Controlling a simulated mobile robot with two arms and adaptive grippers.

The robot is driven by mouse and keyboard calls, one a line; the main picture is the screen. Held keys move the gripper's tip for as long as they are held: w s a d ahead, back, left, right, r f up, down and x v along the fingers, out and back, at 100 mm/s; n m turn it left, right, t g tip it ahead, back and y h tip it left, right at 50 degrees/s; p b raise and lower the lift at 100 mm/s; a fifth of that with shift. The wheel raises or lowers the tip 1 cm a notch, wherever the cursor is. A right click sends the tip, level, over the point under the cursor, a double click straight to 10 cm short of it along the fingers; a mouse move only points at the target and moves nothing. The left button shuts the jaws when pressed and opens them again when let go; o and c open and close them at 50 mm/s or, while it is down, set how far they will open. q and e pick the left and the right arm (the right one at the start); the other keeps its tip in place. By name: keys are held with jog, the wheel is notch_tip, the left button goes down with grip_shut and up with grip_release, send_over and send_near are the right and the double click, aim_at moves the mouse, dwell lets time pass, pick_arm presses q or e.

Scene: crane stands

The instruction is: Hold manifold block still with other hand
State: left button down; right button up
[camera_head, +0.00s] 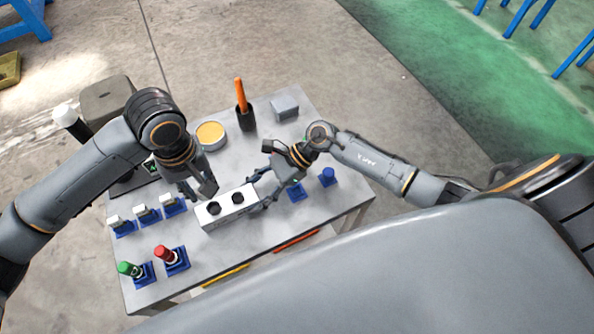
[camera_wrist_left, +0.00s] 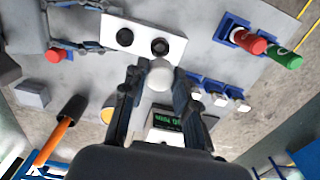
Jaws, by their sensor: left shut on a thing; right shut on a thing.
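The white manifold block (camera_head: 226,205) lies on the table, with two dark round ports on its face. It also shows in the left wrist view (camera_wrist_left: 140,38). My right gripper (camera_head: 262,189) is at the block's right end, its fingers closed on that end. My left gripper (camera_head: 208,190) is just behind the block. In the left wrist view its fingers (camera_wrist_left: 157,88) are shut on a white round-ended piece (camera_wrist_left: 160,75), close to the block's long edge. The head view hides that piece behind the fingers. Whether it touches the block I cannot tell.
White pieces in blue stands (camera_head: 145,214) are at the left. A green piece (camera_head: 128,268) and a red piece (camera_head: 163,253) stand at the front left. A yellow-topped tin (camera_head: 210,134), an orange-handled tool in a black holder (camera_head: 243,112) and a grey box (camera_head: 285,107) are behind.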

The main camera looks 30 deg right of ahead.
pick_arm(q)
jog(key=shift+f, duration=2.4)
jog(key=shift+m, duration=1.1)
jog(key=shift+f, duration=0.85)
jog(key=m, duration=0.4)
jog(key=shift+m, duration=0.6)
